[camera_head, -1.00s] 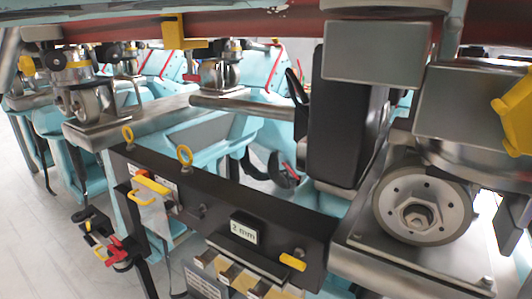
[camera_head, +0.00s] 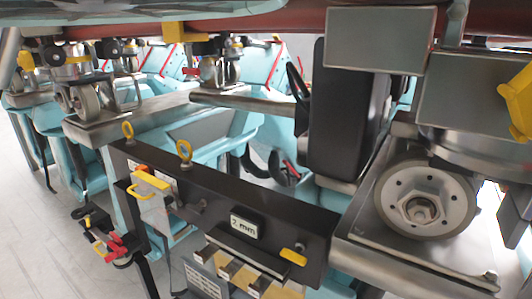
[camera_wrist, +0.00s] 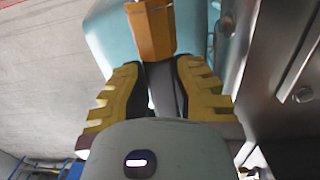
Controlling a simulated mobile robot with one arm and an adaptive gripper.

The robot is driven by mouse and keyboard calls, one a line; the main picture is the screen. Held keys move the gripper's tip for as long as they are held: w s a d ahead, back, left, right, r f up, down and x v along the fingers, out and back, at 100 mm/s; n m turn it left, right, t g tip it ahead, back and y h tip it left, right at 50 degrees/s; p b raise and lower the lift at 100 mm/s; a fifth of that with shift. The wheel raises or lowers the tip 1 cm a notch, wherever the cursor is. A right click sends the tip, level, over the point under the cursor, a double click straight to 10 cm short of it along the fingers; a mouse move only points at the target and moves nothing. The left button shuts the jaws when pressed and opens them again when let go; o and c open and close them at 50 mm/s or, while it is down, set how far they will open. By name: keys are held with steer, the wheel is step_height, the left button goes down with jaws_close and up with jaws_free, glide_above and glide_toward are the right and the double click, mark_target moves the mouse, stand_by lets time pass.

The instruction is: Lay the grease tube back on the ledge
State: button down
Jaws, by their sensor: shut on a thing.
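In the wrist view my gripper (camera_wrist: 160,70), with ribbed yellow-and-black fingers, is shut on the grease tube. An orange block-shaped piece (camera_wrist: 150,28) shows just beyond the fingertips and appears to be part of the tube. A narrow grey strip lies between the fingers, and I cannot tell if it is tube or background. My gripper cannot be made out clearly in the head view. A dark beam (camera_head: 290,230) with a "2 mm" plate crosses the head view. I cannot tell which surface is the ledge.
A wheel (camera_head: 425,200) on a metal block stands at the right of the head view. Teal car parts (camera_head: 215,130) and a tall black pad (camera_head: 345,110) stand behind the beam. A red, black and yellow item (camera_head: 105,240) is at lower left. Grey floor is open at left.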

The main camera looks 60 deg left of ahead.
steer(key=shift+f+b, duration=2.45)
steer(key=shift+f, duration=0.3)
steer(key=c, duration=0.9)
jaws_free()
steer(key=shift+r, duration=0.1)
steer(key=shift+w+r, duration=0.1)
steer(key=shift+r, duration=1)
steer(key=shift+a+r, duration=0.2)
steer(key=shift+r, duration=2.4)
steer(key=shift+d, duration=0.15)
